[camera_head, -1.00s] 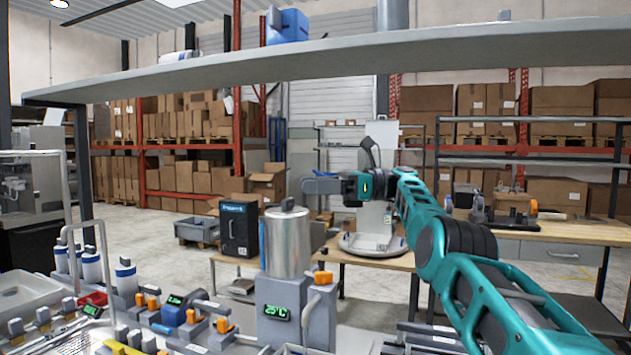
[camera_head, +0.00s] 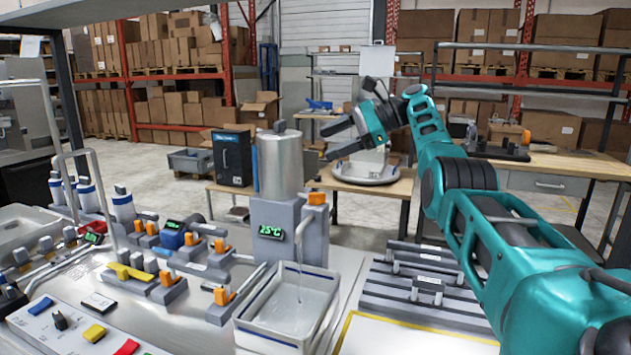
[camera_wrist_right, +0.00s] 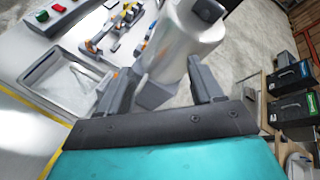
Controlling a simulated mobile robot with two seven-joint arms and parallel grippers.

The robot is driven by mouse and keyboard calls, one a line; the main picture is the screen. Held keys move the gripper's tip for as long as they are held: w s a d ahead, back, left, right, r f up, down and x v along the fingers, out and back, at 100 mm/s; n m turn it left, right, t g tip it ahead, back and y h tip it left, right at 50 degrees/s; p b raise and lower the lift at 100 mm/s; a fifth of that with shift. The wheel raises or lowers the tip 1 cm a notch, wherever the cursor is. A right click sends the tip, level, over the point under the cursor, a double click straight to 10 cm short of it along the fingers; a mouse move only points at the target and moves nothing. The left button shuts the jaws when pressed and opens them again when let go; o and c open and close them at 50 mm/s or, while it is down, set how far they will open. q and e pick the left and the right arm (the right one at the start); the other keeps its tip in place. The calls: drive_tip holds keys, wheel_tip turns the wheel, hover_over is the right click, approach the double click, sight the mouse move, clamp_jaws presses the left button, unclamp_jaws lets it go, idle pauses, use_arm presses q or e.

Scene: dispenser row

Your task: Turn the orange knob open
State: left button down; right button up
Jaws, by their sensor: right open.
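The orange knob (camera_head: 316,198) sits at the top of the tap on the dispenser (camera_head: 272,226), beside its metal cylinder (camera_head: 279,163). The tap's grey spout (camera_head: 301,233) curves down over a white basin (camera_head: 262,333). A thin pale streak runs from the spout into the basin. My right gripper (camera_head: 331,139) is open and empty, above and a little right of the knob, apart from it. In the right wrist view the open fingers (camera_wrist_right: 153,82) stand either side of the cylinder's lower part. The knob is hard to make out there. My left gripper is not in view.
A control panel (camera_head: 75,330) with coloured buttons lies at the front left. Several small orange-handled valves stand left of the dispenser. Grey rails (camera_head: 415,283) lie to the right, under my right arm. Above the rails there is open air.

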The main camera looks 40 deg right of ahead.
drive_tip(key=s+d+f+n+g+h, duration=0.2)
drive_tip(key=s+d+f+n+h, duration=0.2)
drive_tip(key=d+f+n+h, duration=0.3)
drive_tip(key=m+t+h, duration=0.8)
drive_tip(key=m+h, duration=0.3)
drive_tip(key=m, duration=1.7)
approach(317, 195)
drive_tip(key=x, duration=1)
drive_tip(key=shift+w+d, duration=0.25)
drive_tip(key=shift+w, duration=0.05)
drive_tip(key=shift+c, duration=0.3)
drive_tip(key=c, duration=0.9)
